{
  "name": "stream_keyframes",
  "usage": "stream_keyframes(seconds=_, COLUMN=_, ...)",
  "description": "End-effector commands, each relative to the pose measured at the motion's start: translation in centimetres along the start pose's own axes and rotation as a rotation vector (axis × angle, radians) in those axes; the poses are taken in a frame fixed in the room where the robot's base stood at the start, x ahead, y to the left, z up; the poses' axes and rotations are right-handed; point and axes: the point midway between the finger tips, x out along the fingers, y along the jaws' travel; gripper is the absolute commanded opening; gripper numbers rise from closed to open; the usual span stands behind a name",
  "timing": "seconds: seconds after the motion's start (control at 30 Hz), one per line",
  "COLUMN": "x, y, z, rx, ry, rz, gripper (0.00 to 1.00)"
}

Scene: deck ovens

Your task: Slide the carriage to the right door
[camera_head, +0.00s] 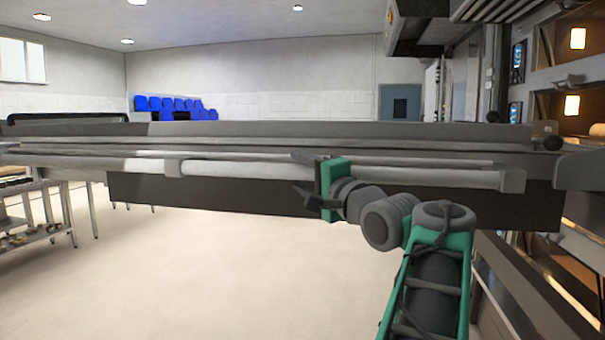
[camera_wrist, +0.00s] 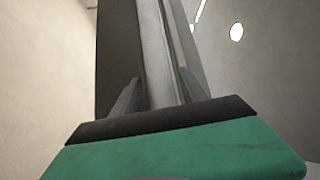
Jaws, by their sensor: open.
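The carriage (camera_head: 400,131) is a long grey deck that spans the head view from left to right. A light grey handle bar (camera_head: 430,177) runs along its near side on brackets. My gripper (camera_head: 306,186) is at the middle of this bar. In the wrist view, the bar (camera_wrist: 155,45) runs between my two open fingers (camera_wrist: 157,92), one on each side. I cannot tell whether either finger touches it. The oven front with its doors (camera_head: 553,92) stands at the right edge; which one is the right door is not clear.
A dark panel (camera_head: 240,196) hangs under the bar. A metal rack table (camera_head: 45,195) stands at the left. The pale floor (camera_head: 240,270) below the carriage is clear. Blue chairs (camera_head: 175,106) stand far back by the wall.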

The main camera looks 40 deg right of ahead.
Motion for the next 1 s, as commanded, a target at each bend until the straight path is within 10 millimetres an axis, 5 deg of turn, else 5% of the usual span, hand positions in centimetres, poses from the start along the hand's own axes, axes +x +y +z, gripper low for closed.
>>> stream_keyframes(seconds=0.17, x=-0.08, y=0.02, z=-0.10, rx=-0.001, ry=0.003, rz=0.001, gripper=0.51)
stream_keyframes(seconds=0.77, x=-0.12, y=0.06, z=-0.10, rx=-0.001, ry=0.003, rz=0.002, gripper=0.01)
stream_keyframes(seconds=1.0, x=-0.12, y=0.07, z=-0.10, rx=-0.001, ry=0.003, rz=0.002, gripper=0.00)
